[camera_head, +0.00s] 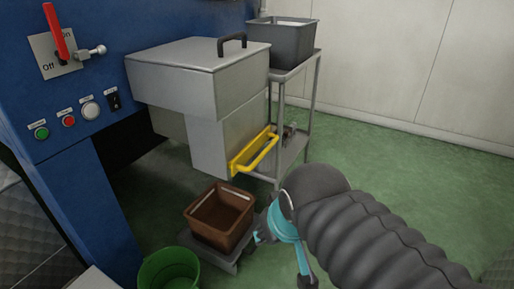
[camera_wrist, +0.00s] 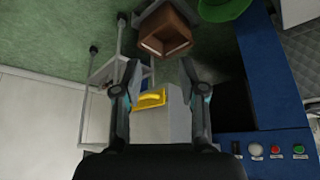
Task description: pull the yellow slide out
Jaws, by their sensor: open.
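The yellow slide (camera_head: 256,152) is a bar-shaped handle with a flat plate, low on the front of a grey metal housing (camera_head: 208,141). In the wrist view the yellow slide (camera_wrist: 150,99) shows between my open fingers, farther off than they are. My gripper (camera_head: 283,255) is open and empty. In the head view it appears below and right of the slide, apart from it. My gripper's fingers (camera_wrist: 160,65) are spread wide in the wrist view. How far the slide sticks out is hard to tell.
A brown crate (camera_head: 218,216) stands on a low grey stand below the slide. A green bucket (camera_head: 169,269) is in front of it. A metal rack (camera_head: 311,100) with a grey bin (camera_head: 283,38) stands behind right. The blue machine (camera_head: 105,165) is at left. Green floor at right is clear.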

